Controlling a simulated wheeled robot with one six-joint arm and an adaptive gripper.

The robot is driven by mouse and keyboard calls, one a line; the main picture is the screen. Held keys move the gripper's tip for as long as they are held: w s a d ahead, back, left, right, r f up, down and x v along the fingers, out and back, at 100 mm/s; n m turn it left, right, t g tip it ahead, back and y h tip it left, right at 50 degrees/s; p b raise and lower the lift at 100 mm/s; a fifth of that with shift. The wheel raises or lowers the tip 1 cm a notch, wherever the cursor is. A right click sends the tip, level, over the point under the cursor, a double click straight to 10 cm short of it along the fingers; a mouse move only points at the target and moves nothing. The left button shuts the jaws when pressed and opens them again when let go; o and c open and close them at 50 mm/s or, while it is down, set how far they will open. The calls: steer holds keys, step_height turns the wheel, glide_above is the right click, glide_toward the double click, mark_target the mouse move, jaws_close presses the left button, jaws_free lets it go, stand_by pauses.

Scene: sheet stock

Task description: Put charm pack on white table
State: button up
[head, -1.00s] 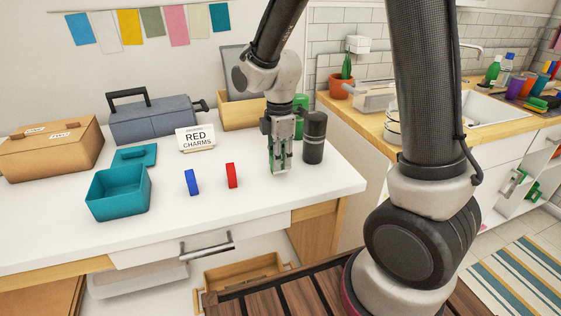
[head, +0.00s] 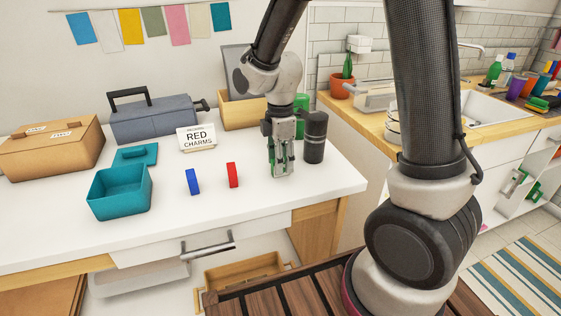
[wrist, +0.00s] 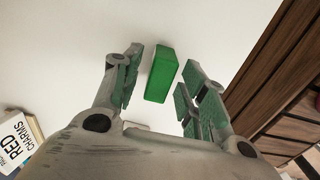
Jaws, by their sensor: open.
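A green pack (wrist: 161,74) shows in the wrist view against the white table (wrist: 75,55), between my gripper's fingers with gaps on both sides. My gripper (head: 282,172) is open and points down over the right part of the white table (head: 235,215); its fingers also show in the wrist view (wrist: 162,62). I cannot tell whether the fingertips are level with the green pack or above it. A blue pack (head: 193,182) and a red pack (head: 232,175) stand on the table to the left of my gripper.
A teal bin (head: 120,202), a RED CHARMS sign (head: 197,138), a cardboard box (head: 50,148) and a grey toolbox (head: 153,120) stand to the left. A black cylinder (head: 314,140) stands close right of my gripper. The table's front is clear.

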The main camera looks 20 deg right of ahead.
step_height(320, 180, up, 12)
steer(key=s+d+r+m+t, duration=0.2)
steer(key=s+d+r+m, duration=0.1)
steer(key=s+d+m, duration=0.4)
steer(key=s+d+r+m+t, duration=0.2)
steer(key=s+d+r+m, duration=0.2)
steer(key=s+d+m, duration=0.4)
steer(key=s+m, duration=0.3)
steer(key=s, duration=0.1)
